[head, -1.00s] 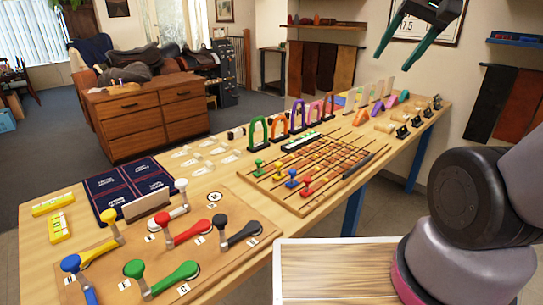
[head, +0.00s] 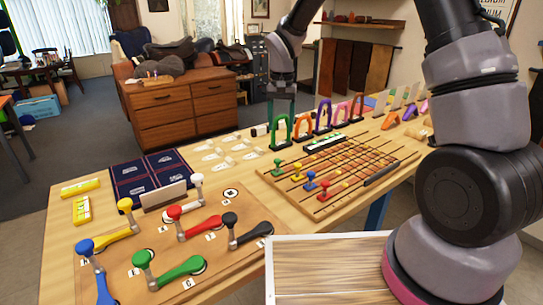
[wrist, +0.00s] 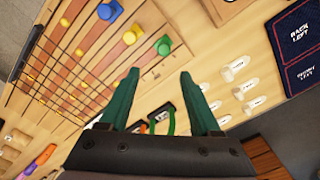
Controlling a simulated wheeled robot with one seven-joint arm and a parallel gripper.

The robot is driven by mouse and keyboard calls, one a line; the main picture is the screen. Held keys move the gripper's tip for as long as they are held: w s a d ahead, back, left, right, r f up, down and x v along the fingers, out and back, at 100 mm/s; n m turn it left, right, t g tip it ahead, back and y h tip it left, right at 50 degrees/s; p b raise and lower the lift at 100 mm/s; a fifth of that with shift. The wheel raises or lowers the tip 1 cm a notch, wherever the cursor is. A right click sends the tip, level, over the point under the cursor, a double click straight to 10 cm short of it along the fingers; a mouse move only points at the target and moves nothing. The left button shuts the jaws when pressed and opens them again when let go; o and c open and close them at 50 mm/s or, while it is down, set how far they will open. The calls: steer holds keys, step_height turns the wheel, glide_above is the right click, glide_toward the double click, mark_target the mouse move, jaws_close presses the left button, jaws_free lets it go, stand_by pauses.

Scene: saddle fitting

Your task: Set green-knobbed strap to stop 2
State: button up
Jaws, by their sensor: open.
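The green-knobbed strap (head: 278,168) is at the left end of the slotted wooden board (head: 345,167), beside yellow, blue and red knobs. In the wrist view the green knob (wrist: 163,46) lies just beyond my open fingertips, with the yellow knob (wrist: 134,33) and blue knob (wrist: 109,10) to its left. My gripper (head: 282,118) is open and empty. It points down above the table near the green arch, and its dark green fingers also show in the wrist view (wrist: 158,76). Stop labels are too small to read.
A row of coloured arches stands behind the board, with a green arch (head: 280,131) nearest my gripper. A panel of coloured crank levers (head: 180,243) and a dark blue mat (head: 150,172) lie at the left. Small pale pieces (head: 225,152) lie between.

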mark_target(278, 160)
steer(key=f, duration=0.8)
steer(key=a+f, duration=0.1)
steer(key=f, duration=0.3)
steer(key=shift+w, duration=0.1)
jaws_close()
steer(key=shift+d, duration=0.1)
stand_by(1.0)
